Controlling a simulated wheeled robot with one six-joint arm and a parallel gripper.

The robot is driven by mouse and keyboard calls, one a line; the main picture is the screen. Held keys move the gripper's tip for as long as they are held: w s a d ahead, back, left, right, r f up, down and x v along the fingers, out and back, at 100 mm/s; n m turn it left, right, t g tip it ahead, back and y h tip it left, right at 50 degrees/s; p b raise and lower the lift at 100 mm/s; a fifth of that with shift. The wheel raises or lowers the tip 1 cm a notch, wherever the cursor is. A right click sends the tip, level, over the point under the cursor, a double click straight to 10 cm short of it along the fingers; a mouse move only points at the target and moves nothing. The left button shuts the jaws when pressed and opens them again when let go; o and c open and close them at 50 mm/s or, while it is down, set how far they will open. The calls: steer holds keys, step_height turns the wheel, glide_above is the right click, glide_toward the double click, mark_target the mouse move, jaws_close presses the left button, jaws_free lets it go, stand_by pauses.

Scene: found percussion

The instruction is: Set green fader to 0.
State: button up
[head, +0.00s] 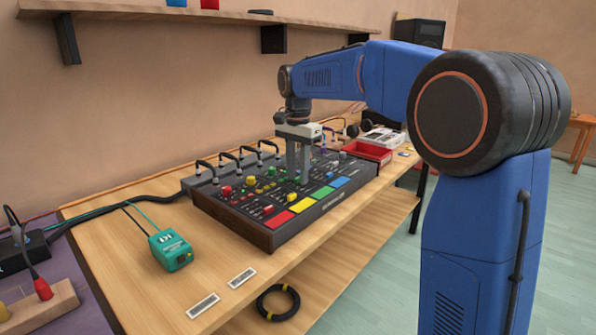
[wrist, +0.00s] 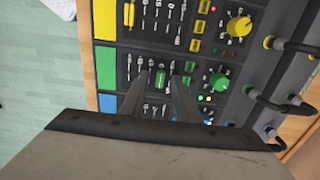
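The green fader (wrist: 160,78) is a small green cap in a slot beside a printed scale, in the row with the green pad (wrist: 105,68). My gripper (wrist: 158,80) points down over the console, its two fingers apart on either side of the cap. Dark gaps show between cap and fingers in the wrist view, so it is not gripped. In the head view my gripper (head: 299,176) is low over the middle of the mixing console (head: 262,232), and its fingers partly hide the fader area. The scale numbers are too small to read.
A green knob (wrist: 219,81) and a yellow fader (wrist: 129,14) are nearby on the console. Cables (head: 238,158) arch along its back edge. A teal box (head: 170,250) stands on the table at left, and a red tray (head: 367,151) is behind at right.

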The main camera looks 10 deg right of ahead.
mark_target(298, 178)
steer(key=shift+r, duration=0.1)
step_height(298, 178, up, 17)
stand_by(0.6)
steer(key=shift+r, duration=0.1)
steer(key=s+d+f+n+t, duration=0.1)
steer(key=s+d+f+n, duration=0.2)
steer(key=s+f, duration=0.7)
steer(key=s+d+f+n+t, duration=0.2)
steer(key=s+f, duration=0.8)
steer(key=s, duration=0.5)
steer(key=s+d+f+n+t, duration=0.1)
steer(key=s+d+f+n, duration=0.4)
steer(key=s+f, duration=0.5)
steer(key=s, duration=0.3)
steer(key=shift+f+n+t, duration=0.15)
steer(key=shift+n+t, duration=0.25)
steer(key=shift+d, duration=0.1)
